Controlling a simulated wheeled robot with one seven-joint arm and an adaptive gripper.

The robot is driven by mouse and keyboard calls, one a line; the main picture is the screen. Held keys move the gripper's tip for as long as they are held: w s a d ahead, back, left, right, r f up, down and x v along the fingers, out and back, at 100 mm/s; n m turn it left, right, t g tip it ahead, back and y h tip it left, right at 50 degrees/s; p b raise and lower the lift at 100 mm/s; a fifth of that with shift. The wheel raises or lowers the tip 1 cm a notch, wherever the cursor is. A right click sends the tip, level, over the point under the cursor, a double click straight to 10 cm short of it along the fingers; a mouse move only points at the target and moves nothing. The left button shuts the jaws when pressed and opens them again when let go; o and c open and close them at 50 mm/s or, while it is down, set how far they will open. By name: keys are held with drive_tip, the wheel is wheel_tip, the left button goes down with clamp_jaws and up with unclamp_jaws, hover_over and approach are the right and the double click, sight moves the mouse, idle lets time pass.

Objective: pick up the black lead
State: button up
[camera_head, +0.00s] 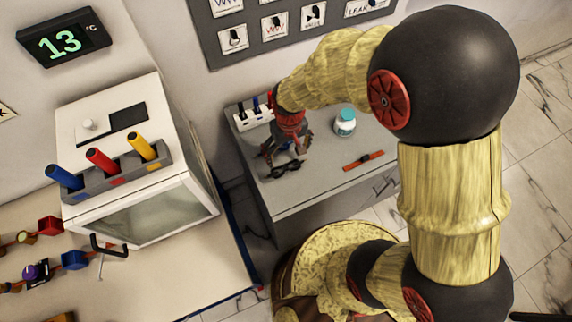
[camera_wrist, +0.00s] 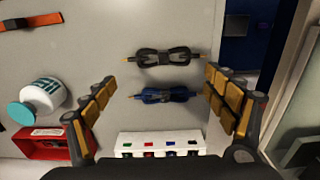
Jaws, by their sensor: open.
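The black lead (camera_wrist: 163,57) is a coiled bundle with light tips, lying on the grey cabinet top. It also shows in the head view (camera_head: 286,169), just in front of my gripper. A similar blue lead (camera_wrist: 166,95) lies beside it, closer to the white holder. My gripper (camera_wrist: 160,77) is open and empty above the cabinet top, one finger on each side in the wrist view. The blue lead appears between the fingers there, and the black lead appears just beyond the fingertips. In the head view my gripper (camera_head: 284,148) partly hides the blue lead.
A white holder (camera_wrist: 160,145) with coloured marks stands behind the leads. A white bottle with a teal cap (camera_head: 345,123), an orange-red strip (camera_head: 363,160) and a red box (camera_wrist: 42,144) share the cabinet top. A white cabinet with coloured handles (camera_head: 140,195) stands at left.

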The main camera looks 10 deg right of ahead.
sight(286, 167)
drive_tip(key=o, duration=0.3)
drive_tip(key=f, duration=0.4)
drive_tip(key=shift+s+a+b, duration=0.15)
drive_tip(key=shift+a+b, duration=0.1)
drive_tip(key=shift+b, duration=0.05)
drive_tip(key=shift+a+f+b, duration=0.1)
drive_tip(key=shift+f+b, duration=0.65)
drive_tip(key=shift+f, duration=2)
drive_tip(key=shift+c, duration=0.7)
drive_tip(key=c, duration=1)
drive_tip(key=shift+c, duration=0.2)
drive_tip(key=shift+r, duration=0.15)
